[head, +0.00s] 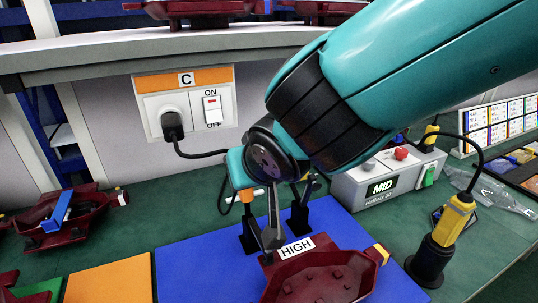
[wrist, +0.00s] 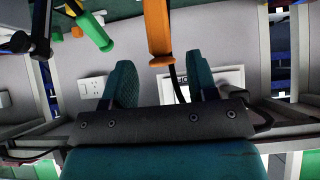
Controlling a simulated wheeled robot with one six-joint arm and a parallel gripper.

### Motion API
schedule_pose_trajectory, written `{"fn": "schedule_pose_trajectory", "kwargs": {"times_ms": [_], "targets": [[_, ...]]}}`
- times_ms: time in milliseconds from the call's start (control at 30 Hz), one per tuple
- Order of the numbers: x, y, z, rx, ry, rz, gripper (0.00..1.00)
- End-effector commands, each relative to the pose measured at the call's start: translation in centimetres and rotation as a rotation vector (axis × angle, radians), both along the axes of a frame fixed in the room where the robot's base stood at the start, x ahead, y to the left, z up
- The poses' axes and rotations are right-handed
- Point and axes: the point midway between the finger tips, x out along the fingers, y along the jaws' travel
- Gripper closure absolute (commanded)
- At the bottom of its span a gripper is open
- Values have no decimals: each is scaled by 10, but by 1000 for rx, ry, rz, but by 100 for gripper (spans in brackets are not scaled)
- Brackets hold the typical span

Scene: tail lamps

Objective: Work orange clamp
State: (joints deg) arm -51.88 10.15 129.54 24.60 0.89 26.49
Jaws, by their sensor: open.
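The orange clamp (head: 246,197) stands on the blue mat (head: 190,255) at the upper-left side of a dark red lamp housing (head: 318,278) marked HIGH. Part of it is behind my arm in the head view. In the wrist view its orange handle (wrist: 158,30) lies between the lines of my two fingers, a little beyond their tips. My gripper (wrist: 160,75) is open and empty. In the head view my gripper (head: 238,168) is mostly hidden behind my wrist, just above the orange handle. I cannot tell whether the clamp presses on the housing.
A second black clamp (head: 300,215) stands close on the right. A grey MID box (head: 385,180) and a yellow-and-black device (head: 452,222) are further right. A plug with its black cable (head: 205,154) hangs behind. More red housings (head: 70,215) lie left; an orange mat (head: 108,280) is clear.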

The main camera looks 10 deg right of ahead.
Motion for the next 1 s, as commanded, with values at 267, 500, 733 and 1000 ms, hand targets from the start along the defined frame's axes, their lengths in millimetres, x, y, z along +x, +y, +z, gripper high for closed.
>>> {"fn": "schedule_pose_trajectory", "kwargs": {"times_ms": [267, 500, 733, 1000], "targets": [[-50, -13, 52, 4, -2, 5, 47], [-75, -21, 77, 1, 0, 3, 47], [-80, -23, 82, -1, 2, 0, 47], [-80, -23, 81, -1, 2, 0, 47]]}}
